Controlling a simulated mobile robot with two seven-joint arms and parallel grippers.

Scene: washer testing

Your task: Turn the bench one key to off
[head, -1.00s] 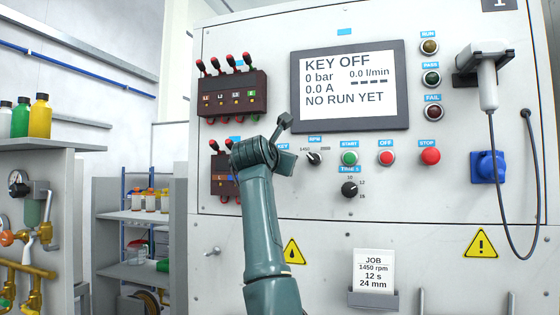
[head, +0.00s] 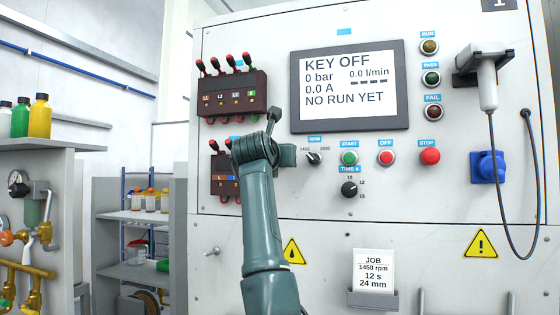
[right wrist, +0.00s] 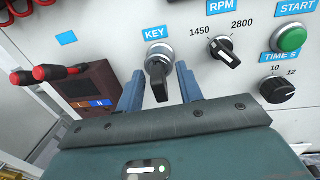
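The bench one key switch (right wrist: 159,82) sits under the blue KEY label (right wrist: 157,33) in the right wrist view. Its dark handle points down in that picture. My right gripper (right wrist: 160,72) has its two blue fingers on either side of the key, with narrow gaps visible, so it is open around it. In the head view my right gripper (head: 287,155) is at the panel and its wrist hides the key. The screen (head: 347,85) reads KEY OFF, 0 bar, 0.0 A and NO RUN YET. My left gripper is not in view.
The RPM knob (right wrist: 226,51) is close to the right of the key, then the START button (right wrist: 289,40) and the time knob (right wrist: 277,90). A terminal block with red plugs (right wrist: 88,88) is on the left. A hand-held probe (head: 487,80) hangs at the far right.

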